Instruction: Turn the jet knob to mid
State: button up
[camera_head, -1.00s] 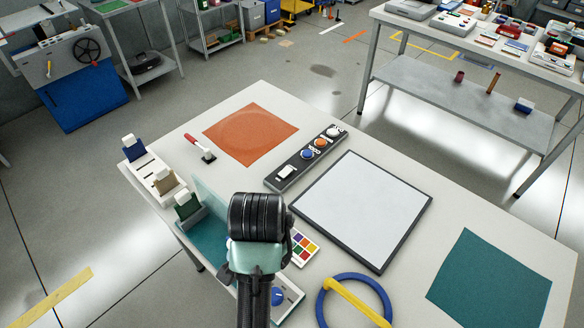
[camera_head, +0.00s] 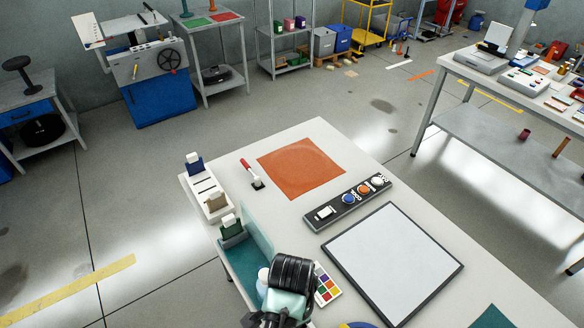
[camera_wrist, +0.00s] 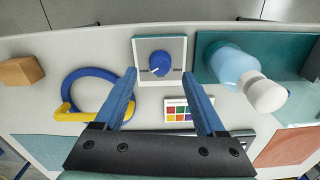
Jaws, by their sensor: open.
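The pointer angles toward the lower left in the wrist view; small labels beside the knob are too small to read. My gripper (camera_wrist: 161,78) is open and empty, its two blue fingers below the knob in the picture, one to each side. I cannot tell how high the fingertips are above the plate. In the head view my arm hides the knob.
A pale blue bottle with a white cap (camera_wrist: 232,72) stands right of the plate. A blue ring with a yellow part (camera_wrist: 88,76), a wooden block (camera_wrist: 19,71) and a colour card (camera_wrist: 180,109) lie nearby. A dark control strip (camera_head: 335,206) and framed white board (camera_head: 393,260) lie farther off.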

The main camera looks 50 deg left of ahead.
jog(key=shift+f, duration=2.25)
grip_shut()
